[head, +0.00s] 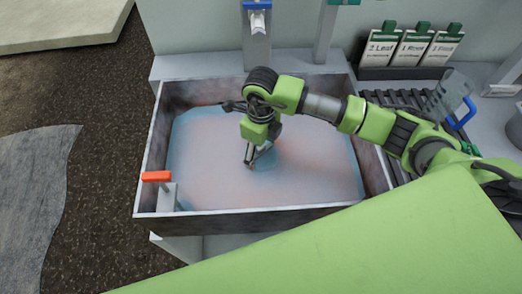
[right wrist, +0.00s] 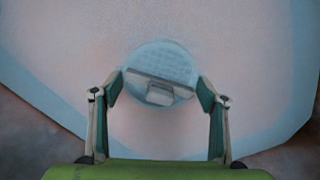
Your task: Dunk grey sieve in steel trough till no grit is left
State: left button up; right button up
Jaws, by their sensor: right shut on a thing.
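The steel trough (head: 262,213) stands in the middle of the head view, filled with cloudy pinkish-blue liquid. My right gripper (head: 250,163) reaches down into it near its middle. In the right wrist view, the fingers of the right gripper (right wrist: 161,97) are shut on the grey sieve (right wrist: 165,58), which shows as a pale round disc with a block-like grip. The sieve looks to be in the liquid, and its mesh is hazy. I cannot tell whether grit is on it. My left gripper is not in view.
A red-handled fitting (head: 157,176) rises at the trough's front left corner. A tap post (head: 257,35) stands behind the trough. At the right are a rack with labelled packets (head: 412,48), a dark slatted rack (head: 400,98) and a clear jug with a blue handle (head: 463,114).

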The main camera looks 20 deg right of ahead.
jog(key=shift+r+p, duration=3.4)
jog(key=shift+r, duration=1.95)
notch_tip(320, 180, up, 8)
jog(key=p, duration=0.4)
jog(key=shift+f, duration=0.15)
